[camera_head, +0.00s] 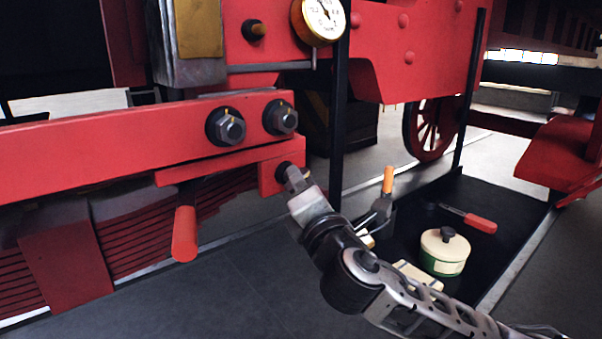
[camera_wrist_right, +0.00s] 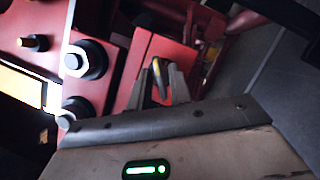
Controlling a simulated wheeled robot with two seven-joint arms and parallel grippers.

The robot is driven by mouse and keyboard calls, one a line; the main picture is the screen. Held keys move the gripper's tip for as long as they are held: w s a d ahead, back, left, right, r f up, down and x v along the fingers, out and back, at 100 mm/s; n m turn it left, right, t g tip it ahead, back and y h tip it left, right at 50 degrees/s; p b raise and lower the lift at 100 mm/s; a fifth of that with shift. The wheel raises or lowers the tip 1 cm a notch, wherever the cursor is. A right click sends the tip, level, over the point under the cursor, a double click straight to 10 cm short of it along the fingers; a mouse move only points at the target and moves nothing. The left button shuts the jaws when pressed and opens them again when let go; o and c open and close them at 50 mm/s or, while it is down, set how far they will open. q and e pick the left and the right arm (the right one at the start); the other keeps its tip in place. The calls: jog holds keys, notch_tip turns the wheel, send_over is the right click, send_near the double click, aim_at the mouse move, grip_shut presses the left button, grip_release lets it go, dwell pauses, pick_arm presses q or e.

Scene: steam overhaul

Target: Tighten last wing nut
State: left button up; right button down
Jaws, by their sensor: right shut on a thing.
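My right gripper (camera_head: 293,178) reaches up from the lower right to the lower red bracket. Its fingertips are at the dark fastener at the bracket's right end, and they hide most of it in the head view. In the right wrist view the two grey fingers (camera_wrist_right: 163,82) are closed around a thin upright part with a yellow mark, which looks like the wing nut (camera_wrist_right: 157,72). Two hex nuts with yellow marks, a left one (camera_head: 226,126) and a right one (camera_head: 280,117), sit on the red beam above. My left gripper is not in view.
A black tray (camera_head: 525,195) on the right holds a red-handled tool (camera_head: 470,217), a cream-and-green tin (camera_head: 444,252) and an orange-handled item (camera_head: 387,181). A red cylindrical handle (camera_head: 185,234) hangs below the beam. A gauge (camera_head: 321,20) and a black post (camera_head: 338,120) stand close by.

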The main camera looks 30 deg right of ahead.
pick_arm(q)
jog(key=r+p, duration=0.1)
jog(key=p, duration=0.1)
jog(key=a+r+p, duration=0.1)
jog(key=p, duration=0.2)
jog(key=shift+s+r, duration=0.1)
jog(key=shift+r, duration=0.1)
pick_arm(e)
jog(key=m+g, duration=0.2)
jog(key=m, duration=0.4)
jog(key=shift+r, duration=0.15)
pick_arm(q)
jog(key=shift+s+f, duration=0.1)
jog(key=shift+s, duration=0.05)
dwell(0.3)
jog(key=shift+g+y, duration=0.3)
pick_arm(e)
jog(key=c, duration=1.6)
grip_release()
jog(key=shift+o, duration=0.2)
